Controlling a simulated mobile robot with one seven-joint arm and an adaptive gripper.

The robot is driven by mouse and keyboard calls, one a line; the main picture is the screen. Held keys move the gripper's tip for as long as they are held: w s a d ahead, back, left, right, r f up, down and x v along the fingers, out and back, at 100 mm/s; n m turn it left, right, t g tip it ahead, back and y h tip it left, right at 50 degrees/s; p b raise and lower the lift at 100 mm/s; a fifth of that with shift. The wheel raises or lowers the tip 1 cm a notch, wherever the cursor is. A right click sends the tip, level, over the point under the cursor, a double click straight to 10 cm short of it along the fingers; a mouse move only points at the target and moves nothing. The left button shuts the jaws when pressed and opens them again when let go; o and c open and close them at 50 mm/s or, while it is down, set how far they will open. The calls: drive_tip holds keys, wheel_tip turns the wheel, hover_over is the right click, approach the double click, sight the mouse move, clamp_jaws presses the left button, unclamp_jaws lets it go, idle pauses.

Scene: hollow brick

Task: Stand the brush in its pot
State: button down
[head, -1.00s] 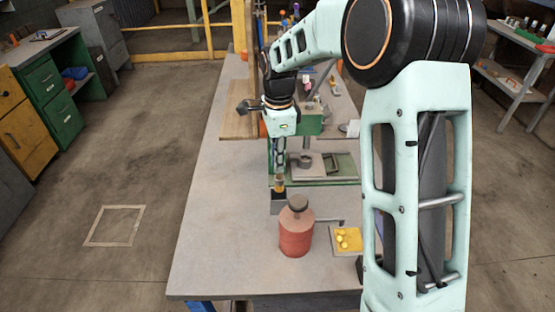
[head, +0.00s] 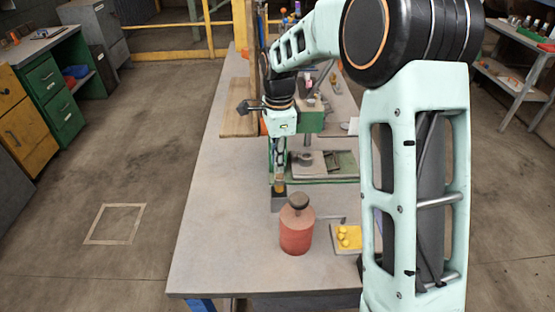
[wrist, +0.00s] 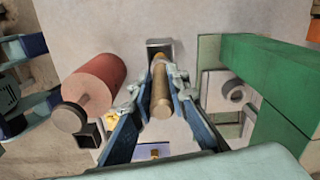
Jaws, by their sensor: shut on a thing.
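The brush (wrist: 161,92) is a round, tan-brown rod in the wrist view, lying between my two fingers. My gripper (wrist: 160,84) is shut on it. In the head view my gripper (head: 279,168) points down, with the brush's brownish end (head: 279,186) below the fingers. The pot (head: 279,203) is a small dark grey square block on the table, directly under the brush. It also shows in the wrist view (wrist: 159,45), at the brush's far end. I cannot tell whether the brush end is inside the pot or just above or in front of it.
A red jar (head: 296,232) with a dark knob stands close in front of the pot. A tray of yellow balls (head: 347,238) lies to its right. A green press (head: 310,122) stands just behind and right of the gripper.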

sight(278, 178)
drive_tip(key=shift+f+b, duration=2.45)
drive_tip(key=shift+f, duration=1.15)
idle(0.3)
drive_tip(key=c, duration=1.8)
unclamp_jaws()
wheel_tip(278, 178, up, 12)
drive_tip(key=shift+d+r, duration=0.1)
